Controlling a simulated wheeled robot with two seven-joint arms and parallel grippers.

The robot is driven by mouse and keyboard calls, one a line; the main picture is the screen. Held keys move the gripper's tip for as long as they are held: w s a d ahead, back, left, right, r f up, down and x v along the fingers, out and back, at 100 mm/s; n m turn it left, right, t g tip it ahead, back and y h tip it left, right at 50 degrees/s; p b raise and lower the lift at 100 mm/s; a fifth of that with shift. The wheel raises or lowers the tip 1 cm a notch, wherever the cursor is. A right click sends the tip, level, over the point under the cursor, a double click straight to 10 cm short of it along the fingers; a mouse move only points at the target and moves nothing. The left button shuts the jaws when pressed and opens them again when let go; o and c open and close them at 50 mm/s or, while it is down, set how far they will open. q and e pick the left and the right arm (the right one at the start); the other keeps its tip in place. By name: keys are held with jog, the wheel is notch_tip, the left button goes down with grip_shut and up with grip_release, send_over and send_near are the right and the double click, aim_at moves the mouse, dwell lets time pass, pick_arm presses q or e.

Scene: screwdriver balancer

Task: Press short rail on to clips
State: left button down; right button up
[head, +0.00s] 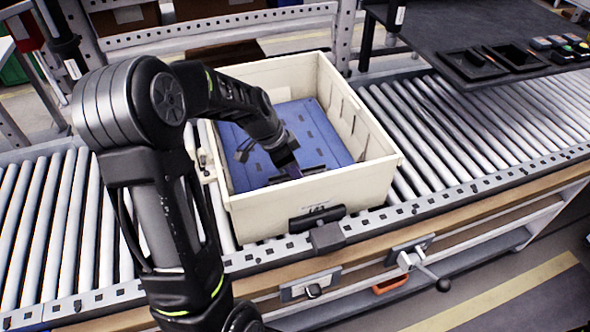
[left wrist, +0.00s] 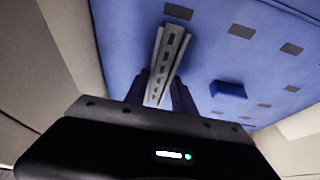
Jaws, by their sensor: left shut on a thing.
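The short rail (left wrist: 169,52) is a narrow grey metal strip with slots. In the left wrist view it runs lengthwise between the two fingers of my left gripper (left wrist: 160,82), which is shut on it. In the head view my left gripper (head: 287,164) reaches down into the cream crate (head: 335,188), low over the front part of the blue panel (head: 302,122). The panel has several dark rectangular marks. I cannot tell which of them are clips, or whether the rail touches any. The rail is not clear in the head view. My right gripper is not in view.
The crate stands on a roller conveyor (head: 455,125), its walls close around my left gripper. A small raised blue block (left wrist: 229,89) sits on the panel, right of the rail. A dark bench with trays (head: 490,60) is at the upper right. The rollers on the right are clear.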

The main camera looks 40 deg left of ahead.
pick_arm(q)
jog(key=c, duration=1)
grip_release()
jog(key=shift+o, duration=0.2)
jog(key=shift+r, duration=0.1)
jog(key=v, duration=0.7)
jog(key=shift+a+r, duration=0.1)
jog(key=shift+r, duration=0.2)
